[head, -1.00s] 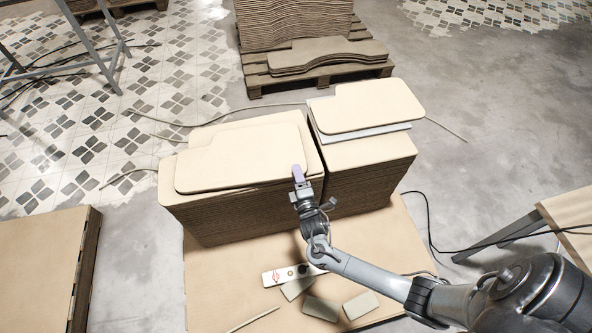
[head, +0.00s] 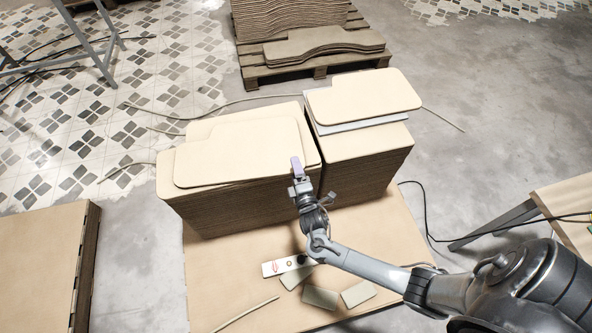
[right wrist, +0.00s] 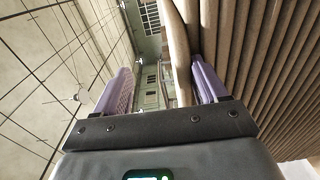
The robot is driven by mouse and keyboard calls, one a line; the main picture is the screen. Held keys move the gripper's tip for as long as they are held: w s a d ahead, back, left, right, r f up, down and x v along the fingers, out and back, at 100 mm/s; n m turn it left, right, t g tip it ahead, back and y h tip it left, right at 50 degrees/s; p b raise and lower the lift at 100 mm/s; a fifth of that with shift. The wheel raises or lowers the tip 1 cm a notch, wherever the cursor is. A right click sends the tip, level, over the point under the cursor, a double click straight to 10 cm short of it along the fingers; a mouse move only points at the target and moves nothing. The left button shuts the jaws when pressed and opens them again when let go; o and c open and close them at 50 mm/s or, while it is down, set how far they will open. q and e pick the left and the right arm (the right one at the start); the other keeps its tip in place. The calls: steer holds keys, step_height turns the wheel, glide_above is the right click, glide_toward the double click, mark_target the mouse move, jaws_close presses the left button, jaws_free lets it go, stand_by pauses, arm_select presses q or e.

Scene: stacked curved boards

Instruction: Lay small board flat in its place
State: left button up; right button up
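A pale, thin board (head: 240,150) with rounded corners lies on top of the left stack of curved boards (head: 240,205), slightly askew on it. A smaller pale board (head: 362,95) lies on the right stack (head: 365,165), over a white sheet. My right gripper (head: 296,165) is at the front right corner of the left stack's top board. In the right wrist view its purple fingers (right wrist: 162,85) are apart, with a board edge (right wrist: 180,50) between them, nearer the right finger. I cannot see both fingers touching it. My left gripper is not in view.
Both stacks stand on a wide base board (head: 390,240). Small samples (head: 320,298) and a white card (head: 287,265) lie in front. Another pallet of wavy boards (head: 325,50) stands behind. A table (head: 570,205) is at right; cables cross the floor.

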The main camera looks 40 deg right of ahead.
steer(key=p+v, duration=0.3)
steer(key=v, duration=0.7)
steer(key=shift+s+a, duration=0.2)
steer(key=shift+s, duration=0.15)
steer(key=shift+r, duration=0.1)
